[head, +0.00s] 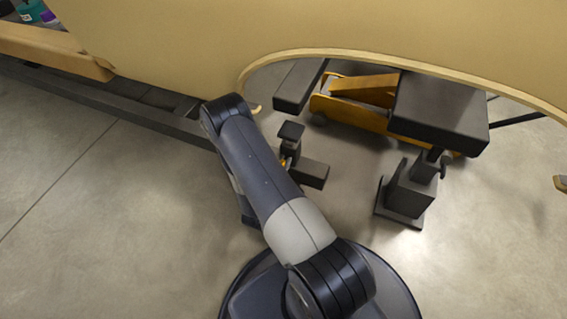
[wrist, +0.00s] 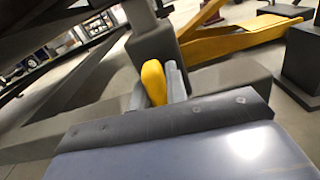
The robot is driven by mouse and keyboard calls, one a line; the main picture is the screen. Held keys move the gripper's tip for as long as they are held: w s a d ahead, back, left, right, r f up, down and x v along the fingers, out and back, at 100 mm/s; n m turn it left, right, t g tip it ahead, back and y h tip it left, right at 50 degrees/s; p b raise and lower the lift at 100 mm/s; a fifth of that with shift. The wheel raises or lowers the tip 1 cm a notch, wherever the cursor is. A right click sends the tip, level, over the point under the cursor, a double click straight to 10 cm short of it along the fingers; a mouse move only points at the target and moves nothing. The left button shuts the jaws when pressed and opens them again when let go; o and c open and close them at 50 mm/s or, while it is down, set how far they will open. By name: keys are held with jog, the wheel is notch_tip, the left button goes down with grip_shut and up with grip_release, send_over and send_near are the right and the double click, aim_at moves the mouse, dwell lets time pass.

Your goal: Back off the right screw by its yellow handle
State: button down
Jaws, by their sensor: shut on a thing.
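In the wrist view a yellow handle (wrist: 153,82) stands upright between the two grey fingers of my gripper (wrist: 157,88), which is shut on it. A dark grey post (wrist: 152,38) rises just behind the handle. In the head view this looks like the nearer-left dark stand (head: 291,140), with a small bit of orange-yellow (head: 284,163) showing beside my arm. My arm hides the gripper and most of the handle there. A second dark stand (head: 408,190) is to the right; no yellow handle shows on it.
A large tan curved shell (head: 180,40) spans the top, its cut edge arching over the stands. Behind them are an orange frame (head: 350,110) and a dark block (head: 440,108). A dark rail (head: 110,105) runs at the left. The concrete floor at lower left is clear.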

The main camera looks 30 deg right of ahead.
jog(key=shift+n, duration=0.7)
jog(key=c, duration=1.4)
grip_release()
jog(key=shift+a, duration=0.1)
jog(key=p+v, duration=0.2)
jog(key=v, duration=0.8)
jog(key=shift+s+a, duration=0.25)
jog(key=shift+b+x, duration=1.15)
jog(key=shift+x, duration=4.3)
